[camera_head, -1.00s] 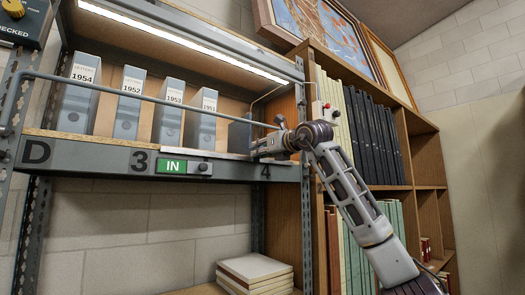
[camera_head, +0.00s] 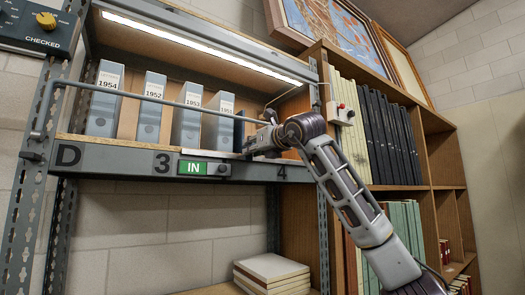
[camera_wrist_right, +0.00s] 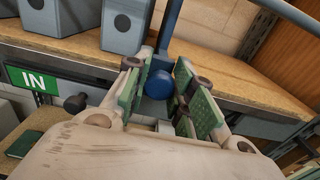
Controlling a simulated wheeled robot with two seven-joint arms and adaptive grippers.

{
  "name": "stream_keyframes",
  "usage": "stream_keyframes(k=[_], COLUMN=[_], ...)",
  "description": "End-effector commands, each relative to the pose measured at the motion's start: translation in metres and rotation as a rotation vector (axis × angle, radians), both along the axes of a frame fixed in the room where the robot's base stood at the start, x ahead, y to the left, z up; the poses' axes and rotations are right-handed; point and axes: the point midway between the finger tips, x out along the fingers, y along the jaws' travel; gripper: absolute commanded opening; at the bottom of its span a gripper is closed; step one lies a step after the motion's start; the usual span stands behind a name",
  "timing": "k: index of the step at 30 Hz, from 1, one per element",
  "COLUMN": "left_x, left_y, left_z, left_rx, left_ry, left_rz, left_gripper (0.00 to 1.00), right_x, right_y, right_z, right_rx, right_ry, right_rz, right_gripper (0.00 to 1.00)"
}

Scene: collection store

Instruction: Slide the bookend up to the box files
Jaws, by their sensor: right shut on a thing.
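Several grey box files with white year labels stand upright on the lit shelf: 1954 (camera_head: 104,108), 1952 (camera_head: 150,118), 1953 (camera_head: 187,122) and 1951 (camera_head: 218,126), with gaps between them. The dark blue bookend (camera_head: 239,132) stands just right of the 1951 file. In the right wrist view the bookend (camera_wrist_right: 168,28) rises as a narrow upright with a round blue knob low in front. My right gripper (camera_head: 249,146) is at the shelf's front edge; its green-padded fingers (camera_wrist_right: 166,92) are shut on the bookend's knob. I cannot tell whether bookend and file touch. My left gripper is not in view.
A grey rail (camera_head: 170,101) crosses in front of the files. The shelf's front edge carries a green IN sign (camera_head: 195,168). Bare shelf board (camera_wrist_right: 235,75) lies right of the bookend. A post and a bookcase (camera_head: 437,160) stand at the right.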

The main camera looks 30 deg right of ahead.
Motion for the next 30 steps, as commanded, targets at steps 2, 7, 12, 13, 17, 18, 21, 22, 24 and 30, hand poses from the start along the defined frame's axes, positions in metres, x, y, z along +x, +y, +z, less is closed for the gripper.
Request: stream_keyframes(k=[2, 7, 12, 13, 17, 18, 21, 22, 24, 30], left_x=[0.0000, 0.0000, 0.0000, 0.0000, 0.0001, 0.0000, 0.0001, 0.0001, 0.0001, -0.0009], left_y=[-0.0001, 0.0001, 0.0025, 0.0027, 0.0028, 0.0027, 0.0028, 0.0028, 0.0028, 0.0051], left_z=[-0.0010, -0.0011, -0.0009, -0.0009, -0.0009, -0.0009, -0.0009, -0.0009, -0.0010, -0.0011], left_rx=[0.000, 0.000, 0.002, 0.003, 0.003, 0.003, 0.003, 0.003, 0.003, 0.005], left_ry=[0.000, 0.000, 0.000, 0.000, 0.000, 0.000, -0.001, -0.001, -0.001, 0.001], left_rz=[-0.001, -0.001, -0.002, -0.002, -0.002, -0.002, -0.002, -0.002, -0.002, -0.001], left_gripper=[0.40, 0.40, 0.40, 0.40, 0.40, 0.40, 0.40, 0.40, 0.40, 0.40], right_x=[-0.0015, -0.0022, -0.0023, -0.0023, -0.0023, -0.0022, -0.0020, -0.0020, -0.0019, -0.0028], right_y=[0.0128, 0.0179, 0.0166, 0.0163, 0.0159, 0.0159, 0.0161, 0.0161, 0.0162, 0.0161], right_z=[0.0003, 0.0006, 0.0013, 0.0014, 0.0014, 0.0012, 0.0008, 0.0007, 0.0005, 0.0002], right_rx=[-0.003, -0.001, -0.001, 0.000, 0.000, 0.000, 0.000, 0.000, 0.000, 0.000], right_ry=[-0.003, -0.004, -0.005, -0.005, -0.004, -0.004, -0.003, -0.003, -0.002, -0.002], right_rz=[0.006, 0.004, 0.002, 0.002, 0.001, 0.001, 0.001, 0.001, 0.002, 0.002], right_gripper=[0.00, 0.00, 0.00, 0.00, 0.40, 0.45, 0.47, 0.47, 0.47, 0.47])
